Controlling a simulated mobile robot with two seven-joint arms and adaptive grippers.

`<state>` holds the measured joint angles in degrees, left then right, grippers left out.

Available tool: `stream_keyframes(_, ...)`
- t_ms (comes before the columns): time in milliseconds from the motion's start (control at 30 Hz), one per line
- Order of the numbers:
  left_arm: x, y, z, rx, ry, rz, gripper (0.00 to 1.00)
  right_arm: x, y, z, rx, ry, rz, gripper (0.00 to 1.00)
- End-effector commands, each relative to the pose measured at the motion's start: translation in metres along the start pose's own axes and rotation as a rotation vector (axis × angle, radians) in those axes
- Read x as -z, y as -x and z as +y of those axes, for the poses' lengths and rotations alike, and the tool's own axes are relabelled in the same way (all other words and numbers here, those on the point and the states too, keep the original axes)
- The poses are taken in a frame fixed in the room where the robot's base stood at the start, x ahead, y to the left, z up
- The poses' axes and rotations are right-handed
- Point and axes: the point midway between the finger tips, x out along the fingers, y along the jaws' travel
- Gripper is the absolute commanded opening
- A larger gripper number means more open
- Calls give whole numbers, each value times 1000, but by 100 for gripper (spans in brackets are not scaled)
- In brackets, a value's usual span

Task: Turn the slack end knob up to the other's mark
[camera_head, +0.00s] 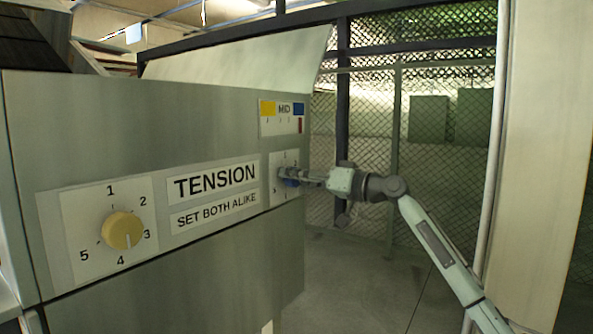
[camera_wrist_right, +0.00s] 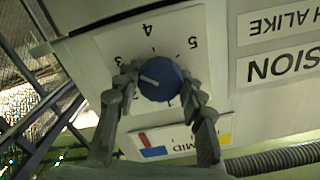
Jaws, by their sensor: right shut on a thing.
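The yellow knob (camera_head: 122,230) sits on the left dial plate (camera_head: 75,215), numbered 1 to 5, in the head view. The blue knob (camera_wrist_right: 162,79) is on the right dial plate, seen upside down in the right wrist view. Its white line points toward the 3 side, but the exact reading is unclear. My right gripper (camera_head: 291,177) is shut on the blue knob, with a finger on each side (camera_wrist_right: 158,92). In the head view the fingers cover much of that dial. My left gripper is not in view.
Between the dials are the TENSION sign (camera_head: 216,180) and the SET BOTH ALIKE sign (camera_head: 215,212). A MID plate (camera_head: 283,117) with yellow and blue patches is above the right dial. A mesh fence (camera_head: 375,120) stands behind, with open floor (camera_head: 350,280) before it.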

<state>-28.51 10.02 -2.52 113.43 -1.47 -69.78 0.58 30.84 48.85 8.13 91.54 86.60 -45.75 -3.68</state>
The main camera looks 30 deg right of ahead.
Motion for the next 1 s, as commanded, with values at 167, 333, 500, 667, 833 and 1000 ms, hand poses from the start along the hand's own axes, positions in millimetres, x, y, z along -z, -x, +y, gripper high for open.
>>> stream_keyframes(167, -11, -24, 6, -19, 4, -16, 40, 4, 0, -2, 0, -170, 3, 10)
stream_keyframes(333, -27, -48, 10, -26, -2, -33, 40, 4, 0, -1, 1, -332, 4, 10)
stream_keyframes(500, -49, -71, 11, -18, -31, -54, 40, 3, 0, 0, 1, -485, 4, 10)
stream_keyframes(667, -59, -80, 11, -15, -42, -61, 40, 2, 0, 0, 2, -612, 5, 10)
stream_keyframes(833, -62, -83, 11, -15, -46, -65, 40, 2, 0, 1, 2, -714, 5, 10)
stream_keyframes(1000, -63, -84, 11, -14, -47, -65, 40, 2, 0, 1, 1, -784, 6, 10)
